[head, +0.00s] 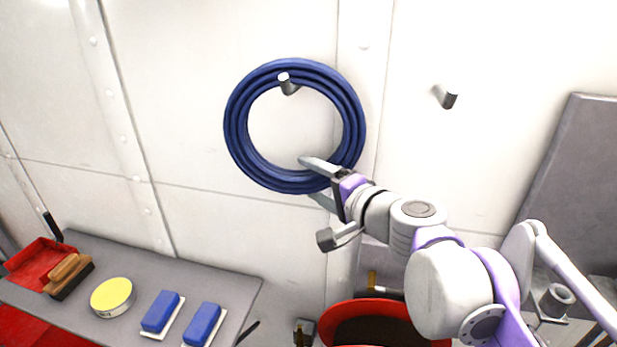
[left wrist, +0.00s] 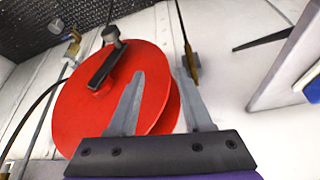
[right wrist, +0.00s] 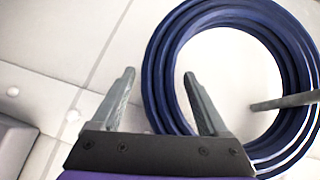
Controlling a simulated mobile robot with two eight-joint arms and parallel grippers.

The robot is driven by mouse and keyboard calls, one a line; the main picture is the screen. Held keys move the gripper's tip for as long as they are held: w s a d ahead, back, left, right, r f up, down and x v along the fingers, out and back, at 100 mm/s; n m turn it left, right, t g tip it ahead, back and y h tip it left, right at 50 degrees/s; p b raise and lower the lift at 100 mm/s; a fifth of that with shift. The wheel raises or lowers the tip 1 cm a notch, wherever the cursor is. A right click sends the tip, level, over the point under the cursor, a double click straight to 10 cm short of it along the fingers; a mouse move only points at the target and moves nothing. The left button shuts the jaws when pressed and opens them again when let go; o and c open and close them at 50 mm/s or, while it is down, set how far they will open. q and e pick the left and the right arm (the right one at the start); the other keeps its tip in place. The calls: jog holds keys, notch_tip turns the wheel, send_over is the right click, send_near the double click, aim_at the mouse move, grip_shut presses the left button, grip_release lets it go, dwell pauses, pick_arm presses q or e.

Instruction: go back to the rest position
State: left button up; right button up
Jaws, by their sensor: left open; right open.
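A coil of blue hose (head: 238,125) hangs on a peg (head: 287,84) on the white riveted wall. My right gripper (head: 312,180) is open at the coil's lower right part. In the right wrist view, the coil (right wrist: 160,65) passes between and behind the open fingers (right wrist: 155,95); I cannot tell whether they touch it. My left gripper is out of the head view. In the left wrist view, my left gripper (left wrist: 160,95) is open and empty, in front of a red reel (left wrist: 90,110) with a dark handle (left wrist: 105,65).
A bare peg (head: 446,97) sticks out of the wall at the right. A grey shelf (head: 150,265) at lower left bears blue sponges (head: 161,311), a yellow-topped tin (head: 113,296) and a brush (head: 68,275). A red round container (head: 340,315) stands below my right arm.

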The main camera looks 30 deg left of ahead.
jog(key=v, duration=0.9)
jog(key=s+d+f+n+h+p, duration=0.1)
jog(key=s+d+f+h, duration=0.3)
jog(key=d+f, duration=0.6)
jog(key=s+d+f+n+g+h+p, duration=0.1)
jog(key=s+d+f+h, duration=0.4)
jog(key=d+f, duration=0.6)
jog(key=s+d+f+n+h+p, duration=0.1)
jog(key=s+d+f+h, duration=0.4)
jog(key=d+f, duration=0.6)
jog(key=shift+s+d+f+n+g+p, duration=0.3)
jog(key=shift+s+d+g+p, duration=0.1)
jog(key=shift+s+d+p, duration=0.4)
jog(key=shift+d+r, duration=0.1)
